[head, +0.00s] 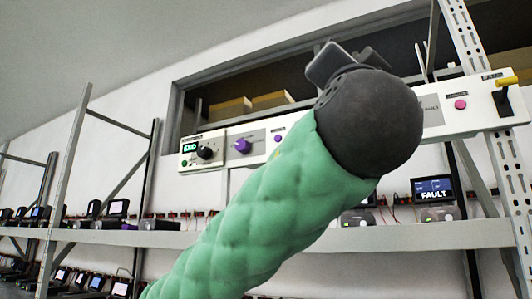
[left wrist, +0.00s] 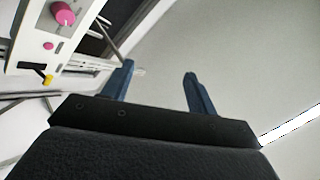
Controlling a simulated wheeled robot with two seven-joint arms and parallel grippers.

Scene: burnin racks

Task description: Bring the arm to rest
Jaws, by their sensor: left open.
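My left arm, in a green quilted sleeve (head: 250,210), reaches up from the bottom left of the head view and ends in a dark rounded wrist (head: 370,122). My left gripper (head: 338,62) shows only in part above that wrist, raised in front of the panel and the wall opening. In the left wrist view its two blue fingers stand apart with nothing between them, so the gripper (left wrist: 158,70) is open and empty. Pale ceiling or wall lies beyond the fingers. My right gripper is in neither view.
A white control panel (head: 215,165) with knobs and a yellow lever (head: 507,81) runs behind my arm; it also shows in the left wrist view (left wrist: 25,45). A grey rack shelf (head: 440,236) below holds several devices, one monitor (head: 433,189) reading FAULT. A rack post (head: 510,190) stands at right.

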